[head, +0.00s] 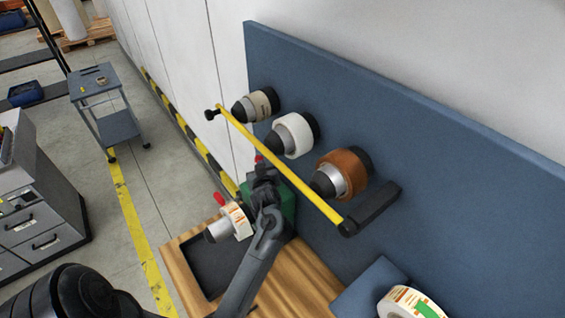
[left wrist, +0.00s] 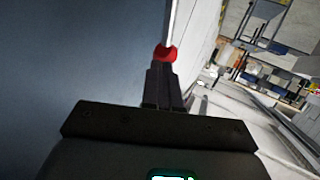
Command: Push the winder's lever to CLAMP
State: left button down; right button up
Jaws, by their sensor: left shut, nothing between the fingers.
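The winder is a green box (head: 287,203) behind my left arm, with a roll of labels (head: 237,219) on its spindle. The lever's red knob (head: 258,159) shows just beyond the tips of my left gripper (head: 263,170). In the left wrist view the red knob (left wrist: 165,53) sits on a pale rod directly ahead of the left gripper's fingertips (left wrist: 163,68). These fingers are shut together with nothing between them; I cannot tell whether they touch the knob. My arm hides much of the winder, and no CLAMP marking is readable. My right gripper is not in view.
A yellow bar (head: 285,170) crosses in front of several rolls on the blue panel (head: 420,150), close to my left gripper. A small red part (head: 219,198) shows beside the label roll. The wooden bench (head: 300,278) has a dark recess (head: 207,262). A blue cart (head: 100,82) stands farther off.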

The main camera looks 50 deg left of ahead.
aim_at(256, 162)
pick_arm(q)
jog(key=a, duration=0.2)
jog(key=shift+a+f+p, duration=0.25)
jog(key=shift+a+p, duration=0.05)
jog(key=shift+p, duration=0.1)
jog(key=shift+s+f, duration=0.15)
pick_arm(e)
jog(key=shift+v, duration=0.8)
pick_arm(q)
jog(key=shift+a+f, duration=0.1)
jog(key=shift+f, duration=0.1)
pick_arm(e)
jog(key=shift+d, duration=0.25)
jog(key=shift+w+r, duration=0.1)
